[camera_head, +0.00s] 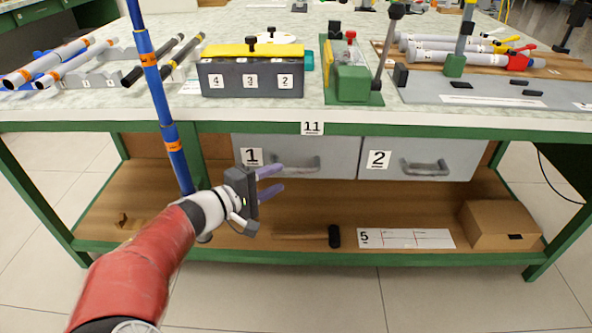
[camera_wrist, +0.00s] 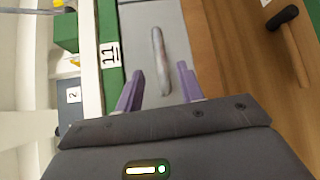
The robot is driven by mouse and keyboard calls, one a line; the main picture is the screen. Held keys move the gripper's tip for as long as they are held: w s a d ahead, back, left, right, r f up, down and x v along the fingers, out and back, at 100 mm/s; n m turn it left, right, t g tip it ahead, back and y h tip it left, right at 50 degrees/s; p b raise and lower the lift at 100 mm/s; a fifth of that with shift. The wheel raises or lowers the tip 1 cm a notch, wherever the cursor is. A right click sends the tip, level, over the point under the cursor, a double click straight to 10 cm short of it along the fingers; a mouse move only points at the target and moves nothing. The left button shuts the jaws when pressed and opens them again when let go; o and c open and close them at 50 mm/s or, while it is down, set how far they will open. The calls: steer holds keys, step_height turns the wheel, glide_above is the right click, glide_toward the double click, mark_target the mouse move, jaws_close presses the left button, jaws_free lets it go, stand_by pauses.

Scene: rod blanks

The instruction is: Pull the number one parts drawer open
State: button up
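The number one parts drawer (camera_head: 338,153) is a grey front under the bench top, with a "1" label at its left and a grey bar handle (camera_head: 297,164). Its front looks flush with the drawer labelled 2 (camera_head: 430,150). My gripper (camera_head: 272,180) is in front of it, at the handle's left, fingers pointing right. My gripper hides part of the drawer's lower left in the head view.
A blue pole (camera_head: 160,95) stands left of my gripper. The green bench edge labelled 11 (camera_head: 312,128) runs above the drawers. The lower shelf holds a hammer (camera_head: 334,236), a white label strip (camera_head: 405,238) and a cardboard box (camera_head: 500,224). The floor in front is clear.

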mark_target(292, 172)
steer(key=x, duration=0.7)
steer(key=shift+d, duration=0.1)
steer(key=shift+c, duration=0.5)
jaws_close()
